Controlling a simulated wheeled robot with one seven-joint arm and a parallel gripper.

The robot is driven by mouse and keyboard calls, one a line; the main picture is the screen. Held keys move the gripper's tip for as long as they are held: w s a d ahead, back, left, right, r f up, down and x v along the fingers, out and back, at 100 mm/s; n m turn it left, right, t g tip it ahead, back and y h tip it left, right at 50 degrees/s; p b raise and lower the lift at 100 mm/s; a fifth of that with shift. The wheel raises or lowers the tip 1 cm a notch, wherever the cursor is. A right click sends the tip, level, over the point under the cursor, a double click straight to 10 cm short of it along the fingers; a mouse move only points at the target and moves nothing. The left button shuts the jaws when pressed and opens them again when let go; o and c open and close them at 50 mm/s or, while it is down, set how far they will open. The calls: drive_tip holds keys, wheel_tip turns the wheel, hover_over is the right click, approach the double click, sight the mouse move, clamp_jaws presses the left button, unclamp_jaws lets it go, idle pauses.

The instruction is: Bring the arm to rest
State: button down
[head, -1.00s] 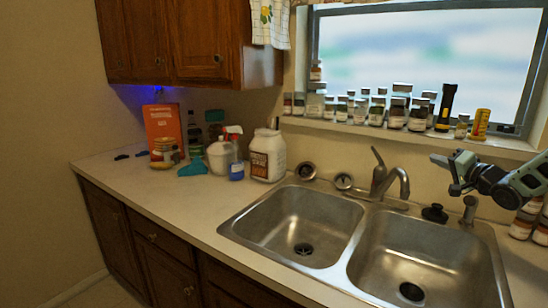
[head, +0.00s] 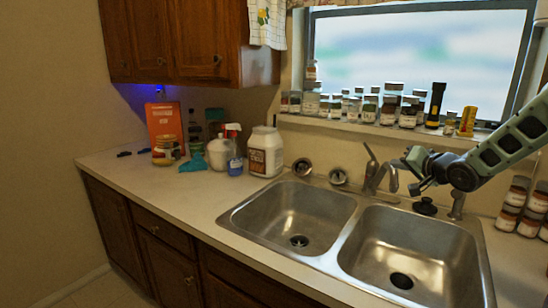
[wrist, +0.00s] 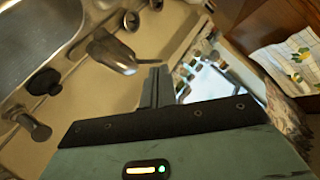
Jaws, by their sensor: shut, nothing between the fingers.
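My gripper (head: 413,174) is in the head view at the right, in the air over the back of the right sink basin, close in the picture to the faucet (head: 393,178). My arm comes in from the right edge. In the wrist view the gripper's fingers (wrist: 154,86) are together and hold nothing. The faucet also shows in the wrist view (wrist: 112,54), beyond the fingers.
The double sink (head: 300,215) is empty. A white jug (head: 266,152) and a spray bottle (head: 234,150) stand left. Stacked jars (head: 512,205) stand right.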

drive_tip(key=s+a+f+n+g+h, duration=0.1)
drive_tip(key=s+a+f+n+g, duration=0.15)
drive_tip(key=s+a, duration=0.65)
drive_tip(key=s+a+f+n+g, duration=0.1)
drive_tip(key=s+a+n+g, duration=0.25)
drive_tip(key=s+a, duration=0.65)
drive_tip(key=s+a+f+n+g+h, duration=0.1)
drive_tip(key=s+n+g, duration=0.2)
drive_tip(key=s, duration=1.1)
drive_tip(key=s+a+f+n+g+h, duration=0.1)
drive_tip(key=s+n+g, duration=0.3)
drive_tip(key=s, duration=1.1)
drive_tip(key=shift+s+a+f+g+h, duration=0.15)
drive_tip(key=shift+s+a+g+h, duration=0.1)
drive_tip(key=shift+g+h, duration=0.2)
drive_tip(key=shift+d, duration=0.2)
